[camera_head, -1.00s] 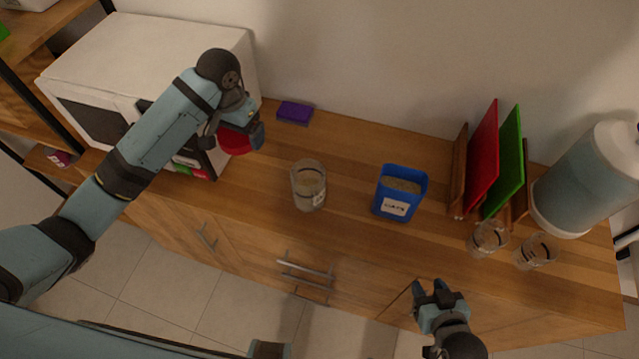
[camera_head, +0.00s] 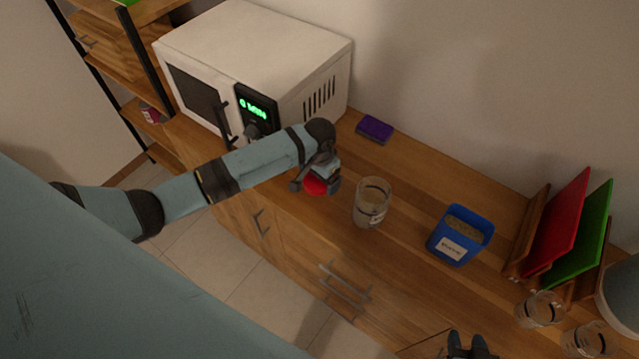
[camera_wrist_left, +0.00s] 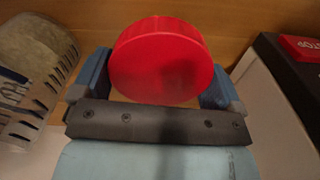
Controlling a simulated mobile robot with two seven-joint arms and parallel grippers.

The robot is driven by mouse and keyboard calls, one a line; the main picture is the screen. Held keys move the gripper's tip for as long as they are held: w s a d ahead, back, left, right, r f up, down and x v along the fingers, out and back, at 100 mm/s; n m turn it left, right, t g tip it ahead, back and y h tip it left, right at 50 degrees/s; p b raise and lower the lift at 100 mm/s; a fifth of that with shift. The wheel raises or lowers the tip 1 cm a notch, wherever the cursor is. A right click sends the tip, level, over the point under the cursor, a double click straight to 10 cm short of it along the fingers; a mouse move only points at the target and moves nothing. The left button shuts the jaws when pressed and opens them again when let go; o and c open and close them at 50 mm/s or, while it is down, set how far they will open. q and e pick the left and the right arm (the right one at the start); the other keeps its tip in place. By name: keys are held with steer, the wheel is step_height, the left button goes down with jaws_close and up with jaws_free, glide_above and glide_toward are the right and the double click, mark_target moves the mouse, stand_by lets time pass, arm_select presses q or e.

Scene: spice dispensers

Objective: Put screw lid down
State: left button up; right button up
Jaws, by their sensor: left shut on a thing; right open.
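The red screw lid (camera_head: 314,186) is held in my left gripper (camera_head: 318,184), low over the counter between the microwave and the glass jar. The left wrist view shows the round red lid (camera_wrist_left: 160,58) between the two fingers of the left gripper (camera_wrist_left: 160,85). I cannot tell whether the lid touches the counter. The glass jar (camera_head: 371,203) stands uncovered to the right of the lid, with some contents inside. My right gripper (camera_head: 468,346) is open and empty at the bottom edge of the head view, in front of the counter.
A white microwave (camera_head: 265,55) stands at the left on the wooden counter (camera_head: 405,185). A blue container (camera_head: 461,236) stands right of the jar. A purple sponge (camera_head: 375,129) lies near the wall. Red (camera_head: 560,225) and green (camera_head: 585,240) boards and empty glasses (camera_head: 540,309) are at the right.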

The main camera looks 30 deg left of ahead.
mark_target(319, 185)
arm_select(q)
steer(key=shift+f, duration=1.95)
steer(key=shift+f, duration=0.1)
steer(key=o, duration=0.5)
steer(key=shift+o, duration=0.2)
